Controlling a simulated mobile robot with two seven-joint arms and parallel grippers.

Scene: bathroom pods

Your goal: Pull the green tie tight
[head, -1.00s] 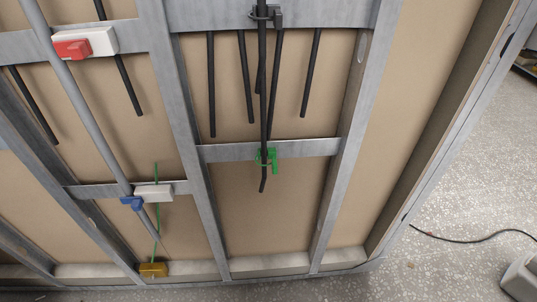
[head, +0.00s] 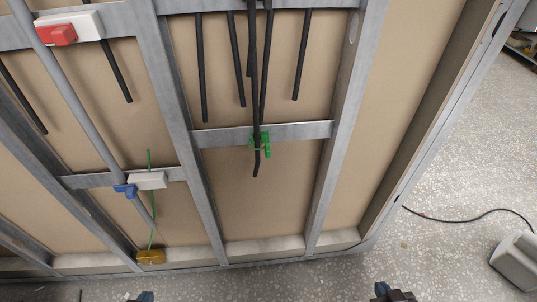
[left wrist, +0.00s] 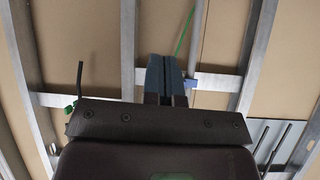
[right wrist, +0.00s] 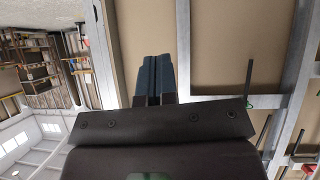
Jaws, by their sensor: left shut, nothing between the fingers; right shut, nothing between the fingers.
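The green tie (head: 261,143) is around a black cable (head: 255,90) at the middle crossbar (head: 300,131) of the metal frame in the head view. Its tail hangs to the right of the cable. How tight the loop is cannot be told. Part of the tie shows left of my gripper in the left wrist view (left wrist: 70,107), and a sliver shows at right in the right wrist view (right wrist: 249,103). My left gripper (head: 146,296) and right gripper (head: 381,288) are at the bottom edge of the head view, apart from the tie. Both are shut and empty, also in the left wrist (left wrist: 166,62) and right wrist (right wrist: 154,62) views.
Several black cables hang beside the tied one. Further left are a grey pipe (head: 75,95), a red and white box (head: 67,32), a blue clip with a white box (head: 148,181) and a yellow box (head: 151,257). A grey block (head: 517,262) stands on the open floor at right.

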